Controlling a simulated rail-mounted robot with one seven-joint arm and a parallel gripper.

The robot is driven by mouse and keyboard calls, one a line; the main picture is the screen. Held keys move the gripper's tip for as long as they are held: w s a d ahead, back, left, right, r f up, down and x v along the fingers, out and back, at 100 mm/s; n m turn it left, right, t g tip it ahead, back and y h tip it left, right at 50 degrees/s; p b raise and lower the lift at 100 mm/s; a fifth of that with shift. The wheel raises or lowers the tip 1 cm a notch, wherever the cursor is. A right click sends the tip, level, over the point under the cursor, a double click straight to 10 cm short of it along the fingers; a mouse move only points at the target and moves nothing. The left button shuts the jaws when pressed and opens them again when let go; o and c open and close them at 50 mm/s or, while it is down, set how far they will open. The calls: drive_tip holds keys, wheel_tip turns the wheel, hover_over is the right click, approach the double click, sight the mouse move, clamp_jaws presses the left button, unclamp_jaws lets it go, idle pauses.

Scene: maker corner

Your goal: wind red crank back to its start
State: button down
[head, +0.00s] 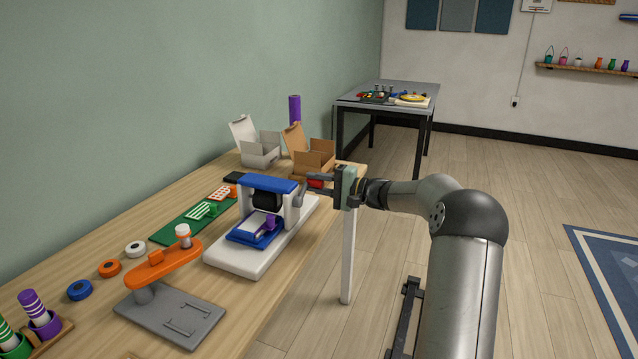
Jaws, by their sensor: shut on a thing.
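The press-like machine (221,258) stands on the wooden bench, with a white base, white posts, a blue top beam and a dark roller between the posts. The red crank (315,184) shows as a small red piece at the machine's right side, between the fingers of my gripper (311,187). My gripper is shut on this red piece. My arm reaches in from the right, roughly level with the top of the machine. The grey crank arm (301,196) shows partly beside the right post. My fingers hide part of the crank.
An orange lever stand (160,265) on a grey plate is in front. An open white box (262,152) and an open brown box (314,164) stand behind the machine. Tape rolls (110,268) lie at left.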

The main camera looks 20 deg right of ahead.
drive_tip(key=c, duration=1.2)
unclamp_jaws()
drive_tip(key=shift+s+a+f, duration=0.15)
drive_tip(key=p+v, duration=0.1)
drive_tip(key=v, duration=1.6)
drive_tip(key=shift+d, duration=0.25)
drive_tip(key=shift+s, duration=0.1)
drive_tip(key=shift+c, duration=0.4)
